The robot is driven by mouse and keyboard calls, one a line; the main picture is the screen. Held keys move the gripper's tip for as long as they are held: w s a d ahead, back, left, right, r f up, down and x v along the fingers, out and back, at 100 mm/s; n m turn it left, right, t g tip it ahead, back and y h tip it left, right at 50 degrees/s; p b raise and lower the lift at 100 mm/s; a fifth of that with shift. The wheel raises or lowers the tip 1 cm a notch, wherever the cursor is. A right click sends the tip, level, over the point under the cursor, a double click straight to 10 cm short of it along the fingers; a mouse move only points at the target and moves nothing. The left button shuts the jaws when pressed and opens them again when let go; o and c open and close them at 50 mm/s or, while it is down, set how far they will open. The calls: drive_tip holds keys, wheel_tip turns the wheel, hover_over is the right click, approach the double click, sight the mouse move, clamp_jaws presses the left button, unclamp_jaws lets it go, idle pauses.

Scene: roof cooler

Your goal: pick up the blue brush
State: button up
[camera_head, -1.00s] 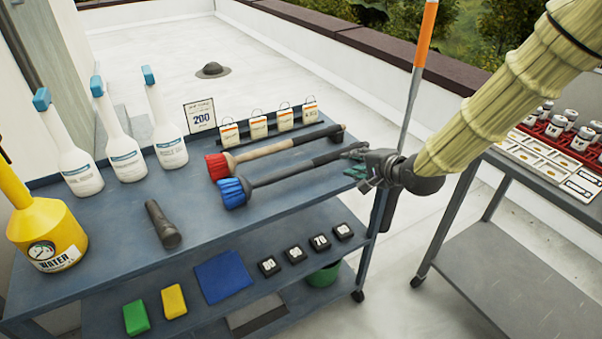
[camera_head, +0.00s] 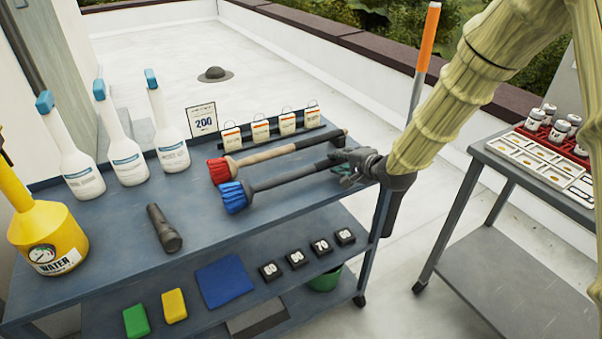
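The blue brush (camera_head: 283,181) lies on the top shelf of the dark cart, its blue bristles toward the left and its dark handle running right. My gripper (camera_head: 343,165) is at the right end of that handle, near the cart's right edge. The fingers overlap the handle end in the picture. I cannot tell whether they touch it or are open or shut. A red brush (camera_head: 262,155) with a wooden and black handle lies just behind, nearly parallel.
White bottles (camera_head: 121,153) and a yellow water can (camera_head: 45,237) stand at the left of the cart (camera_head: 110,270). A flashlight (camera_head: 164,228) lies in front of the brushes. Tagged packets (camera_head: 260,133) stand behind. A second cart (camera_head: 505,275) is at right.

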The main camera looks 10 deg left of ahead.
drive_tip(key=shift+x, duration=1.1)
clamp_jaws()
drive_tip(key=shift+r, duration=0.1)
